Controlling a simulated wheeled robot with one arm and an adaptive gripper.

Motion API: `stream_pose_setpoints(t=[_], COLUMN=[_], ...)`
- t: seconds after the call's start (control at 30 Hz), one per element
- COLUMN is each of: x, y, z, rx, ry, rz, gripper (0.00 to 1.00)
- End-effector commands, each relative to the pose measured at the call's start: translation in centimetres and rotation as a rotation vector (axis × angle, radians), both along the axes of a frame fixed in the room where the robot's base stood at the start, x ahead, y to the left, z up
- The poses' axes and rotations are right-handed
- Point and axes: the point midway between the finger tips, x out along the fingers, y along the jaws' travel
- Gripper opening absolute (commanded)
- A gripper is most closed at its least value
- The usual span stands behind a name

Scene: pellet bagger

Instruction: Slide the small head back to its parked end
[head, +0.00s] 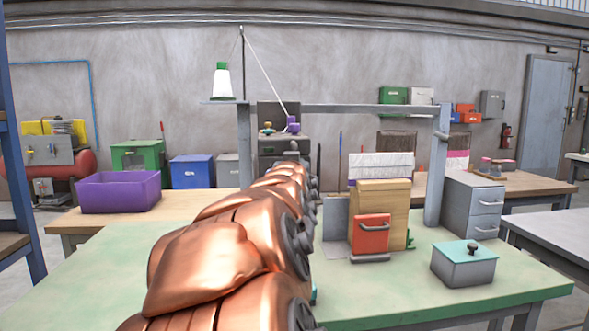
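A small purple head (293,125) sits just under the grey overhead rail (365,108), towards its left end. A thread runs down to it from a thin pole beside a white, green-capped thread cone (222,82). A dark grey machine body (281,112) stands behind the head. I cannot tell how the head is mounted. My copper arm reaches forward from the bottom centre, below the head. My gripper is hidden behind my arm links, so its fingers and any contact do not show.
A tan bag-like block (383,205) and a red-orange handled box (371,236) stand on the green table (420,283), right of my arm. A grey lidded box (464,262) and grey drawers (473,203) stand farther right. A purple bin (119,192) is at left.

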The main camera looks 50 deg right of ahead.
Motion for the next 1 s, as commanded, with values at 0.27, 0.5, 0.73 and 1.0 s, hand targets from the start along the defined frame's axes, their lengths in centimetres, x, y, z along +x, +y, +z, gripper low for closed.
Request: stream_pose_setpoints(t=[0.27,0.5,0.73,1.0], x=[0.05,0.06,0.06,-0.43], y=[0.04,0.05,0.06,0.78], z=[0.05,0.03,0.03,0.11], rx=[-0.001,-0.001,-0.001,-0.002], ry=[-0.001,-0.001,0.000,0.000], rz=[0.001,0.001,0.002,0.002], gripper=[0.00,0.39,0.41,0.41])
